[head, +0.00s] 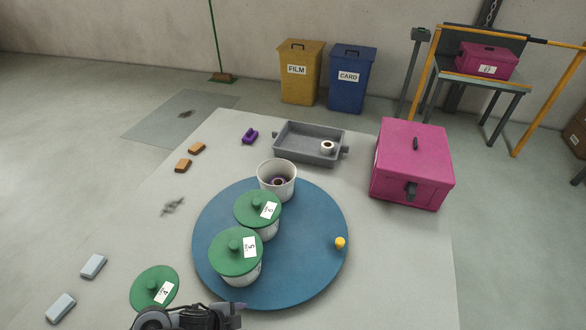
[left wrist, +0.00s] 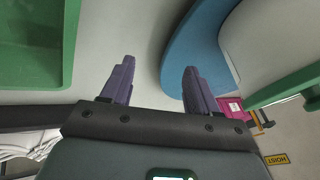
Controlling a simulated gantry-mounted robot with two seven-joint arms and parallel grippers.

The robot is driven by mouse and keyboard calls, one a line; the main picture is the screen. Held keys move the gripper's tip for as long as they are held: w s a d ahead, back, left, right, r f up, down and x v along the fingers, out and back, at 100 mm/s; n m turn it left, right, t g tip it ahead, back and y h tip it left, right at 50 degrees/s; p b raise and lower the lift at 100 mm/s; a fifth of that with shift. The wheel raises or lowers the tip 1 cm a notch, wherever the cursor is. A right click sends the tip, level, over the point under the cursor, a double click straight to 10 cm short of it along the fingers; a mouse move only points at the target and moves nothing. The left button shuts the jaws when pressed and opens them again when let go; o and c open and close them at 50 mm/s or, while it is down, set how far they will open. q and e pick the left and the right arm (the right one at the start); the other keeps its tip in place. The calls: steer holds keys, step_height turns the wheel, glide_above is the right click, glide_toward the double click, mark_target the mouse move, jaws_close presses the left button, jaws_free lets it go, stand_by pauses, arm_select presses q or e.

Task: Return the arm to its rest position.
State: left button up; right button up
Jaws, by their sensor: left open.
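My left gripper (head: 236,308) shows at the bottom edge of the head view, in front of the blue round turntable (head: 316,268). In the left wrist view its two purple fingers (left wrist: 158,70) are apart with nothing between them. The blue turntable's edge (left wrist: 190,50) and a pale pot (left wrist: 268,45) with a green rim or lid are to the right in that view. A green lid (left wrist: 30,45) is at its upper left. My right gripper is in neither view.
Two green-lidded pots (head: 235,252) (head: 258,212) and an open pot (head: 278,178) stand on the turntable, with a yellow knob (head: 340,243). A loose green lid (head: 152,289) lies beside my arm. A grey tray (head: 300,152) and pink box (head: 408,160) stand behind. The table's front right is clear.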

arm_select(q)
steer(key=s+a+r+n+y, duration=0.4)
steer(key=s+a+n, duration=0.2)
steer(key=s+a, duration=0.2)
steer(key=s+a+r+n+y, duration=0.35)
steer(key=s+a+n, duration=0.25)
steer(key=s+a, duration=0.25)
steer(key=d+n+h, duration=0.4)
steer(key=d, duration=0.6)
step_height(320, 180, up, 40)
steer(key=p, duration=4)
steer(key=shift+r+g, duration=0.15)
steer(key=shift+g, duration=0.15)
steer(key=shift+s+a+y, duration=0.1)
steer(key=shift+y, duration=0.15)
